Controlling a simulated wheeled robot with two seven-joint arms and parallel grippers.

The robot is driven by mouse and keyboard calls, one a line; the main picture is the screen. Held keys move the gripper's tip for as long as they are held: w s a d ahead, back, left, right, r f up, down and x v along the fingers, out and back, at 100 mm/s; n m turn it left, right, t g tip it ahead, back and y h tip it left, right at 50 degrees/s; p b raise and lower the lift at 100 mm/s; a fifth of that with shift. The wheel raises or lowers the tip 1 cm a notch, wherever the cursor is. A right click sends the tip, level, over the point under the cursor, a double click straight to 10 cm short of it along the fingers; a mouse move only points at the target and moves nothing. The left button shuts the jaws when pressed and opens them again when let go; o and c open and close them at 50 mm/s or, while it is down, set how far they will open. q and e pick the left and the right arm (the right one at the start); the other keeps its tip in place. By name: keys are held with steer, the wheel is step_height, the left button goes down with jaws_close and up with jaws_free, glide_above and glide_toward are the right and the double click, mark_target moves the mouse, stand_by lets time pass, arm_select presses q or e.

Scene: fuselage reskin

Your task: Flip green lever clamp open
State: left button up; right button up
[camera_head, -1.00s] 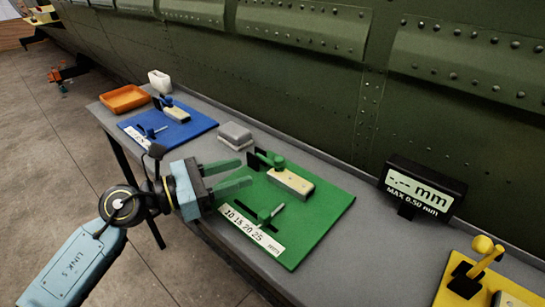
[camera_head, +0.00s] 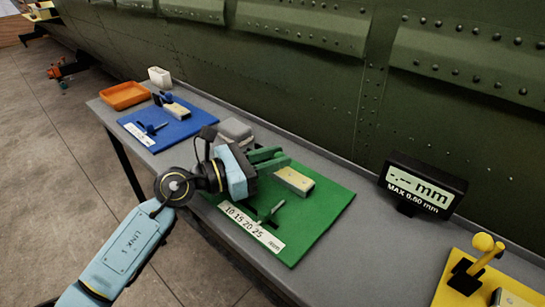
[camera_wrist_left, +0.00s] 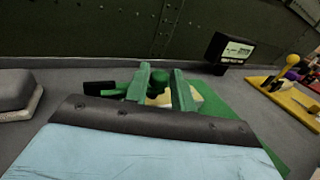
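The green lever clamp (camera_wrist_left: 128,90) shows in the left wrist view as a dark green lever with a rounded knob and a black part at its left. It is beside and partly behind my left finger. In the head view my gripper hides most of it. My left gripper (camera_head: 281,157) is over the far side of the green board (camera_head: 325,205), fingers apart and pointing right. The wrist view shows its two green fingers (camera_wrist_left: 161,88) with a gap between them. A pale block (camera_head: 294,180) lies just past the fingertips. I cannot tell whether the fingers touch the lever. My right gripper is out of view.
A grey box (camera_head: 235,130) stands just behind my gripper. A small green handle (camera_head: 270,212) sits by the number strip. The display (camera_head: 424,186) and a yellow board (camera_head: 480,285) are to the right. The green fuselage wall (camera_head: 300,80) borders the table.

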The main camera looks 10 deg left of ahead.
arm_select(q)
jaws_close()
steer(key=shift+r, duration=0.1)
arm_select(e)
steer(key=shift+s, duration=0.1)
arm_select(q)
steer(key=shift+w+a+r+n+t+h+p, duration=0.15)
steer(key=shift+r+n+t+h+p, duration=0.2)
steer(key=shift+n, duration=0.55)
steer(key=shift+w+a+r+n, duration=0.1)
steer(key=shift+a+r+n, duration=0.2)
steer(key=shift+n, duration=0.5)
steer(key=n, duration=0.1)
steer(key=n+t, duration=0.1)
steer(key=r+n, duration=0.1)
steer(key=shift+w+a+r+t+h+p, duration=0.1)
steer(key=shift+w+a+t+h+p, duration=0.15)
steer(key=shift+w+a+t+p, duration=0.15)
steer(key=shift+a+r+n, duration=0.1)
steer(key=shift+n, duration=0.4)
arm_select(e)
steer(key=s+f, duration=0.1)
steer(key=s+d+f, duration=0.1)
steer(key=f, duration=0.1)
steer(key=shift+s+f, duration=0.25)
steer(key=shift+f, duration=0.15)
